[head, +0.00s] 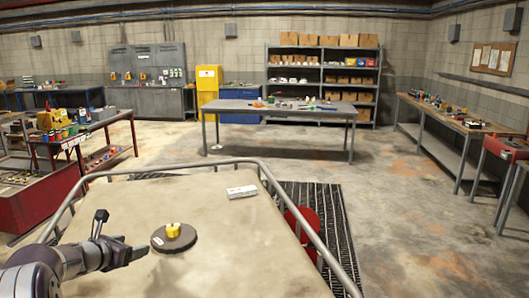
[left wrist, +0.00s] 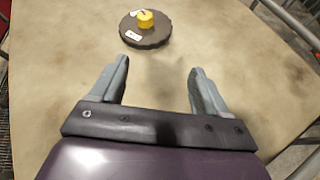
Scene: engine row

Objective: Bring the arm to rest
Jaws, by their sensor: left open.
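My left gripper (left wrist: 158,82) is open and empty over the beige tabletop (head: 250,262). In the head view the left gripper (head: 122,238) is at the lower left, just left of a dark round disc (head: 172,245) with a yellow knob (head: 173,230) on top. The left wrist view shows the same disc (left wrist: 146,38) beyond the fingertips, apart from them, with white labels on it. My right gripper is in neither view.
A small pale box (head: 242,191) lies near the table's far edge. A metal rail (head: 210,164) runs around the tabletop. A red stool (head: 303,222) stands beyond the rail at the right. A grey workbench (head: 280,106) stands further back.

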